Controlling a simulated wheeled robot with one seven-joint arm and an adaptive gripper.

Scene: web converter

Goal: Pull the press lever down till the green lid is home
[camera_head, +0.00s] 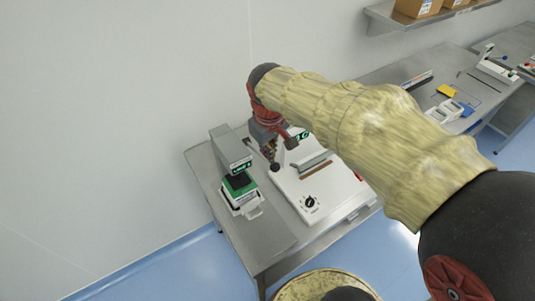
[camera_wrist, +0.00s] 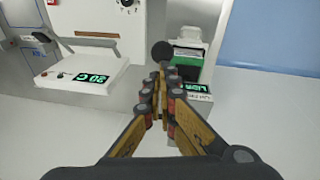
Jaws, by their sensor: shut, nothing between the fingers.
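The press (camera_head: 231,148), a grey upright unit, stands on the left of the metal bench. A dark pressing block is above the green lid (camera_head: 240,184), which sits on a white container (camera_head: 246,203); the lid is partly hidden, so how far it is seated cannot be told. The lever's black knob (camera_head: 275,167) is right of the press; it also shows in the wrist view (camera_wrist: 162,51). My gripper (camera_head: 272,157) is shut and empty, pointing down close to the knob. In the wrist view its fingertips (camera_wrist: 160,82) meet just short of the knob; whether they touch is unclear.
A white machine (camera_head: 318,192) with a dial and a green display stands just right of the press, close to my gripper. The bench's front left (camera_head: 255,240) is clear. Another bench with small items (camera_head: 447,91) is at the upper right. A wall is behind.

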